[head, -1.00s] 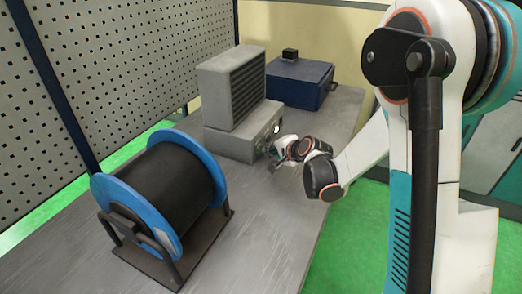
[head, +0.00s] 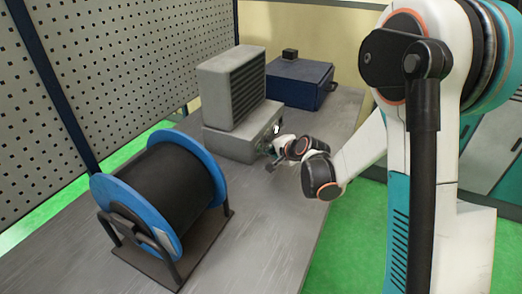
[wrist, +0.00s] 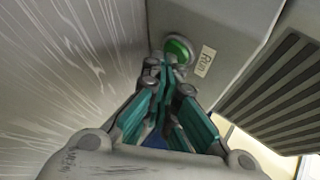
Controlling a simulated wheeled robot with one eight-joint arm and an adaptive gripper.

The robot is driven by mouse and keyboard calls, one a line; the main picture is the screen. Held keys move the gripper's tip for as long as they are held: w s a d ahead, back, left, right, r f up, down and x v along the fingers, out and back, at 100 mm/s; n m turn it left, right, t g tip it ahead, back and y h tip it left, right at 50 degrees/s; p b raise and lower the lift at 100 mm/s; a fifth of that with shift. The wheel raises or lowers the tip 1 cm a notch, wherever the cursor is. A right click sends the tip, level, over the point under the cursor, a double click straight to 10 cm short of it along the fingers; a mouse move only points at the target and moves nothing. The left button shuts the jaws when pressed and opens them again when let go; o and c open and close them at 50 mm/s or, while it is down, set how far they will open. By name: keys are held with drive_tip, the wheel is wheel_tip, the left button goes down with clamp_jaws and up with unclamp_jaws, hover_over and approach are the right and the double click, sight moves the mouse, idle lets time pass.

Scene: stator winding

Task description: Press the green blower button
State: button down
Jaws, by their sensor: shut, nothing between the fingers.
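The blower (head: 232,95) stands on the bench, a grey box with a dark slatted grille on a wider base. My gripper (wrist: 168,80) is shut and empty, with its fingertips just below the button in the wrist view. I cannot tell whether the tips touch it. In the head view my gripper (head: 270,160) is at the base's front face, and the button is hidden there.
A blue-flanged spool (head: 165,190) of black material stands on a stand at the front left of the bench (head: 255,235). A blue box (head: 295,85) with a small black block on top is behind the blower.

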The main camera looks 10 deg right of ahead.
idle(0.4)
drive_tip(key=shift+s+d, duration=0.45)
drive_tip(key=shift+d, duration=0.15)
drive_tip(key=shift+s+d+b, duration=0.25)
drive_tip(key=shift+s+d, duration=0.5)
drive_tip(key=shift+d, duration=0.3)
drive_tip(key=shift+s+d+b, duration=0.2)
drive_tip(key=shift+s+d, duration=0.55)
drive_tip(key=shift+d, duration=0.25)
drive_tip(key=s+a+r+n+g+h, duration=0.15)
drive_tip(key=s+r+n, duration=0.4)
drive_tip(key=s, duration=0.65)
drive_tip(key=s+a+r+n+g+h, duration=0.15)
drive_tip(key=s+r+n, duration=0.35)
drive_tip(key=s, duration=0.6)
drive_tip(key=s+n+g+h, duration=0.1)
drive_tip(key=s+n, duration=0.1)
drive_tip(key=s, duration=0.8)
drive_tip(key=shift+d+r, duration=0.45)
